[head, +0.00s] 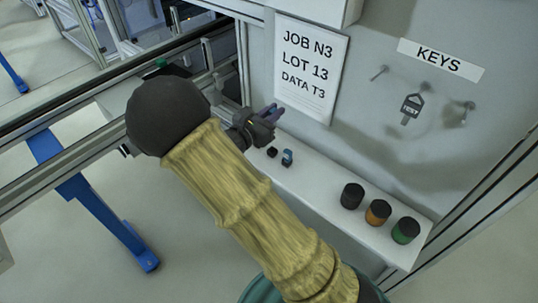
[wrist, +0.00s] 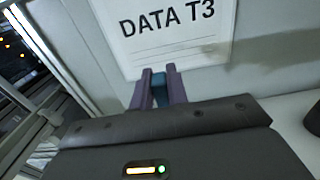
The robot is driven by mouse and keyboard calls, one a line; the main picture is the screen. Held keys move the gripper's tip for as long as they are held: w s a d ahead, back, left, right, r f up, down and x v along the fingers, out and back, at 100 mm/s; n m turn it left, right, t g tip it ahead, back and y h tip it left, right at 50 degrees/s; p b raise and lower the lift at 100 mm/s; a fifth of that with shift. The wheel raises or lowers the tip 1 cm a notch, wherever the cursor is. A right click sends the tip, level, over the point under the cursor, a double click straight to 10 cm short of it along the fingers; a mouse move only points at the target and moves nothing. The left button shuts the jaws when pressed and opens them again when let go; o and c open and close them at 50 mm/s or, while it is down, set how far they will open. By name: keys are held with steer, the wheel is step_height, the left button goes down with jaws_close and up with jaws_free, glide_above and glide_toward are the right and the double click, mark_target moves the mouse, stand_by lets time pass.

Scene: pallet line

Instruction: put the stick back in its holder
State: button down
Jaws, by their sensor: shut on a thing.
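My gripper (head: 270,113) is raised over the back end of the white shelf, in front of the wall sheet. In the wrist view its two purple fingers (wrist: 158,86) are shut on a teal-blue stick (wrist: 159,92), mostly hidden between them. The stick cannot be made out in the head view. On the shelf below the gripper are a small black block (head: 272,152) and, just right of it, a small blue piece on a dark base (head: 287,158). I cannot tell which of these is the holder.
The white shelf (head: 330,218) carries black, orange-banded and green-banded cylinders (head: 378,212) at its near end. The sheet (head: 311,68) reads JOB N3, LOT 13, DATA T3. A key tag (head: 411,107) hangs under the KEYS sign (head: 442,60). A rail frame (head: 60,175) stands left.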

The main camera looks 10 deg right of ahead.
steer(key=shift+w+d+r, duration=0.1)
steer(key=shift+w+r, duration=0.05)
steer(key=shift+w, duration=0.15)
steer(key=shift+s, duration=0.45)
step_height(320, 180, down, 6)
steer(key=shift+w+f, duration=0.15)
steer(key=shift+f, duration=0.1)
steer(key=shift+f, duration=1.75)
steer(key=shift+f, duration=0.35)
steer(key=shift+f, duration=0.2)
